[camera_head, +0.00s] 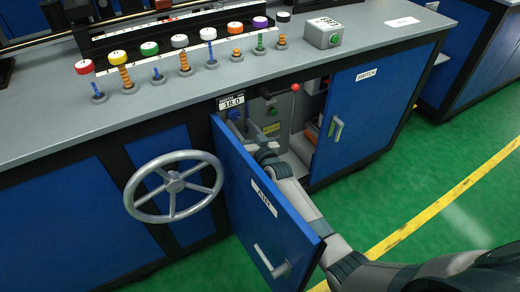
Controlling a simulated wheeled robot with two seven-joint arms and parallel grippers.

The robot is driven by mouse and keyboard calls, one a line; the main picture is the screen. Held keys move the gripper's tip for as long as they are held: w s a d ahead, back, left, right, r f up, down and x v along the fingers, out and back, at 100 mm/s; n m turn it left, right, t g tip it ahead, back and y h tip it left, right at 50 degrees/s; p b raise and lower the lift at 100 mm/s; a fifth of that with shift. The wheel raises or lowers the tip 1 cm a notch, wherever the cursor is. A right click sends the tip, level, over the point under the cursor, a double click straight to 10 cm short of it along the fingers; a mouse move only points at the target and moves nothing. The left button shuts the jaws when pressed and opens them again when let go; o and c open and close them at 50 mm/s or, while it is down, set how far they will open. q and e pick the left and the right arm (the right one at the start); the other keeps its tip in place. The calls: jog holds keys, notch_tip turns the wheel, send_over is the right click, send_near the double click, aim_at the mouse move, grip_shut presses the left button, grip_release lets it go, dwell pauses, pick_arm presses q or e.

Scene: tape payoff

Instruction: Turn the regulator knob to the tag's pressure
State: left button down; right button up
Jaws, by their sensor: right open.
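My right arm comes in from the lower right and reaches into the open cabinet behind the blue door (255,195). My right gripper (254,131) is inside the cabinet, open, with its fingers toward a small blue round part (234,114), which looks like the regulator knob. The gripper looks close to it; whether they touch is too small to tell. A pressure display (232,101) above the opening reads 18.0. A small green and yellow tag (271,128) is inside the cabinet; its writing is unreadable. My left gripper is out of view.
A red-balled lever (295,87) sticks out at the top of the opening. A grey handwheel (174,186) is left of the open door. Several coloured knobs (180,41) and a grey button box (322,34) stand on the bench top.

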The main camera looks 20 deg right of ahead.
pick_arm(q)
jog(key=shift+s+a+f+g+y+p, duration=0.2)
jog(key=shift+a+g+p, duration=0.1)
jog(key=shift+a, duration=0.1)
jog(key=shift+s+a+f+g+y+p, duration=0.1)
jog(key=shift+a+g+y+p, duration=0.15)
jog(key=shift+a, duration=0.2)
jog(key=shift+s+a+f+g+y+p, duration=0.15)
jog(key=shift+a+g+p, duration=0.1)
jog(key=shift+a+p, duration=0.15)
pick_arm(e)
jog(key=s+d, duration=0.2)
jog(key=s, duration=1.2)
jog(key=shift+d, duration=0.35)
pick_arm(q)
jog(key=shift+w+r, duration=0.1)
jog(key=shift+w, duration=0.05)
